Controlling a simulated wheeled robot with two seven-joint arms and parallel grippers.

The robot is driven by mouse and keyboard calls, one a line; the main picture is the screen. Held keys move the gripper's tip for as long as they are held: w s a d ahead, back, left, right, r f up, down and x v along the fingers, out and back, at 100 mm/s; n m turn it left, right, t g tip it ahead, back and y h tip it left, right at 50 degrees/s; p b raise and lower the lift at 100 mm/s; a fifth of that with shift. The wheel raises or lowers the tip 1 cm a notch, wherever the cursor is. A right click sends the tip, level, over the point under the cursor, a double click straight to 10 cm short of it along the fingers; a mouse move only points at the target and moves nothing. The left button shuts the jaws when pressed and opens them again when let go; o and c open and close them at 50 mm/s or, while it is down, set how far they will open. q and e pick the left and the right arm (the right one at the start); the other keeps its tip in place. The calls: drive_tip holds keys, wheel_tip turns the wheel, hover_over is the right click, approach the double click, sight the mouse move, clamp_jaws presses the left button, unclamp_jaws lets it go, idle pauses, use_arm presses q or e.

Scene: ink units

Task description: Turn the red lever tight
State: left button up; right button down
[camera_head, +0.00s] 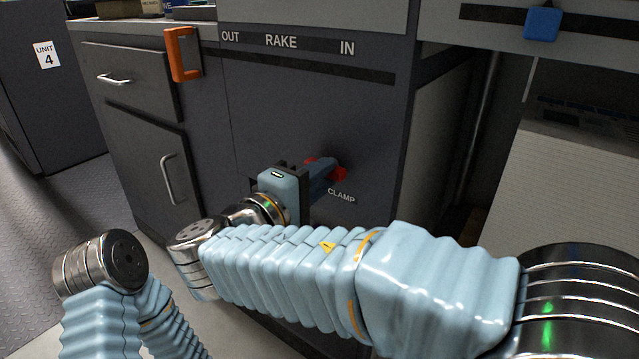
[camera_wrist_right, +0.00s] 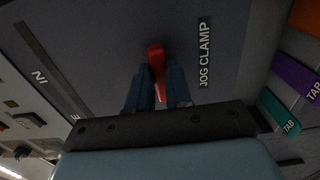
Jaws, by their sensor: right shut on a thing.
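The red lever (camera_head: 339,173) is on the dark front panel of the unit, just above the "CLAMP" label. In the right wrist view the red lever (camera_wrist_right: 155,58) stands beside the words "JOG CLAMP", with its lower part between the fingers. My right gripper (camera_head: 322,172) reaches the panel and covers much of the lever in the head view. In the right wrist view my right gripper (camera_wrist_right: 159,92) is shut on the lever. My left arm shows at the lower left of the head view; its gripper is out of the picture.
An orange handle (camera_head: 181,54) sticks out at the upper left of the panel, beside the "OUT RAKE IN" slot. A blue slider knob (camera_head: 542,24) is at the upper right. A cabinet with a drawer (camera_head: 129,83) stands left. A pale slatted box (camera_head: 560,190) stands right.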

drive_tip(key=shift+f, duration=0.1)
idle(0.3)
drive_tip(key=c, duration=1)
unclamp_jaws()
drive_tip(key=shift+c, duration=0.2)
drive_tip(key=shift+s, duration=0.1)
drive_tip(key=p+v, duration=0.1)
drive_tip(key=v, duration=1.2)
drive_tip(key=shift+s+a+p, duration=0.3)
drive_tip(key=shift+p, duration=0.05)
